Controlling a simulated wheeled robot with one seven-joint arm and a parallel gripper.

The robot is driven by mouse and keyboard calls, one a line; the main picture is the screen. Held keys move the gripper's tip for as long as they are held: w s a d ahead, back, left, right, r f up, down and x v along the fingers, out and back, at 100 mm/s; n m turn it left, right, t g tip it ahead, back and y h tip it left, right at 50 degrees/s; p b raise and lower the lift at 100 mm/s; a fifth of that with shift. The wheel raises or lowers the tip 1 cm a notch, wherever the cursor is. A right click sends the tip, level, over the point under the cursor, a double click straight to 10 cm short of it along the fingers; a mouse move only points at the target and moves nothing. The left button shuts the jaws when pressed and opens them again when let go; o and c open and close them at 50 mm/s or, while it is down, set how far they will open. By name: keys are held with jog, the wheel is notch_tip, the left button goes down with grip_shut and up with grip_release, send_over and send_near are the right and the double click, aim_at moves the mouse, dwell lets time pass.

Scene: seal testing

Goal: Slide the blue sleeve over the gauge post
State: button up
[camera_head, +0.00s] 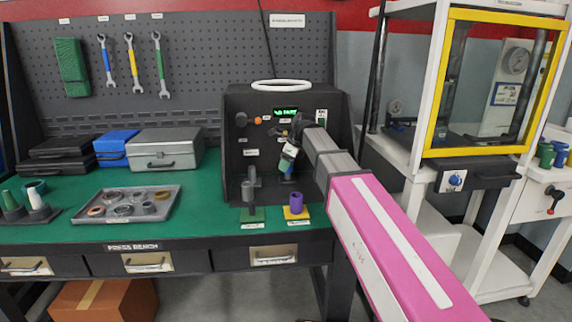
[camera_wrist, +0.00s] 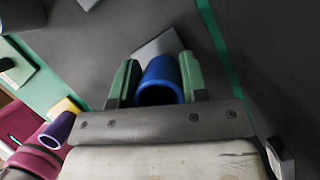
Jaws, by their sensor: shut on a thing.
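My gripper (camera_head: 288,162) is in front of the black test box, above the bench. In the wrist view my gripper (camera_wrist: 159,84) has its green fingers shut on the blue sleeve (camera_wrist: 161,80), one on each side, with the sleeve's open end facing the camera. In the head view only a little of the blue sleeve (camera_head: 288,177) shows below the fingers. A grey post (camera_head: 251,189), which looks like the gauge post, stands upright on a green base to the left of the gripper. The blue sleeve is apart from this post.
A purple sleeve (camera_head: 296,203) stands on a yellow base just right of the grey post; it also shows in the wrist view (camera_wrist: 58,128). The black test box (camera_head: 236,130) rises close behind. A grey tray (camera_head: 172,197) of rings lies left on the bench.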

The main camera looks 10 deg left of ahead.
jog(key=shift+f, duration=0.2)
jog(key=shift+f, duration=0.35)
jog(key=shift+f, duration=0.85)
dwell(1.4)
jog(key=o, duration=1.1)
jog(key=shift+o, duration=0.2)
jog(key=shift+r, duration=4.5)
